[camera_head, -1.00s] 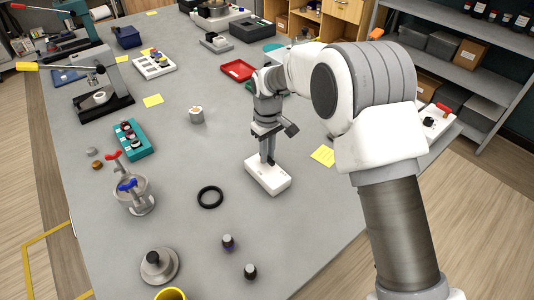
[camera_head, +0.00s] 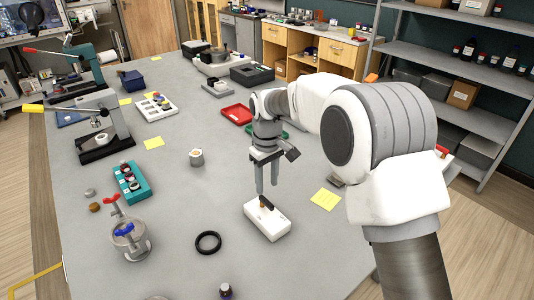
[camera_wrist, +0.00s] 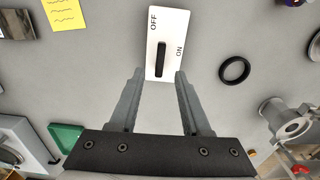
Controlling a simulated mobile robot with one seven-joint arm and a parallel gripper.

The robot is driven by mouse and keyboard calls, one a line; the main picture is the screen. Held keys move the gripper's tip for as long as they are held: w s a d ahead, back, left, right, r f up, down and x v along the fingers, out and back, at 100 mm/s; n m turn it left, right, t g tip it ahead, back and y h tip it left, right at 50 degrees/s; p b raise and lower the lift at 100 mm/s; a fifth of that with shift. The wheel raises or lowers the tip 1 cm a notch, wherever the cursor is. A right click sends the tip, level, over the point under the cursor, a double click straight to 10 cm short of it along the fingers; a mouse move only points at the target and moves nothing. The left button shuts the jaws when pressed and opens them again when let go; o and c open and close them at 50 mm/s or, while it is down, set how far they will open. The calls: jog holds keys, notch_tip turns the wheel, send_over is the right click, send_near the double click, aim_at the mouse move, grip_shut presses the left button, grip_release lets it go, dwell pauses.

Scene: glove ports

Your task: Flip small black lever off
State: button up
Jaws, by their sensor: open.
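The small black lever (camera_wrist: 161,60) stands on a white switch box (camera_head: 267,227) on the grey table. In the wrist view the box is printed OFF at its far end on the left and ON at the right side, nearer my gripper. In the head view the lever (camera_head: 266,203) shows near the box's back end, leaning. My gripper (camera_head: 267,192) is open and points down just above the back end of the box. In the wrist view its fingertips (camera_wrist: 159,72) are apart, on either side of the lever's near end; I cannot tell whether they touch it.
A black ring (camera_head: 208,243) lies left of the box, and a yellow note (camera_head: 325,199) lies right. A round container (camera_head: 196,158), a red tray (camera_head: 237,114) and a teal rack (camera_head: 131,183) stand farther off.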

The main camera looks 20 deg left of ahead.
aim_at(268, 201)
notch_tip(268, 201, up, 11)
dwell(0.3)
jog(key=shift+d+r, duration=0.1)
jog(key=shift+r, duration=0.1)
jog(key=s+d+r+m+t, duration=0.15)
jog(key=d+r, duration=0.25)
jog(key=d, duration=0.4)
jog(key=s+d+r+m, duration=0.2)
jog(key=d+r+m, duration=0.1)
jog(key=d, duration=0.4)
jog(key=s+d+r+m+t, duration=0.15)
jog(key=d+r, duration=0.25)
jog(key=d, duration=0.4)
jog(key=s+d+f+m+t, duration=0.1)
jog(key=s+d+f+m, duration=0.1)
jog(key=s+d, duration=0.5)
jog(key=s+d+f+m+t, duration=0.1)
jog(key=s+d+f+m, duration=0.2)
jog(key=s+d, duration=0.5)
jog(key=shift+s+m+t, duration=0.3)
jog(key=shift+s+m, duration=0.5)
jog(key=shift+s, duration=0.1)
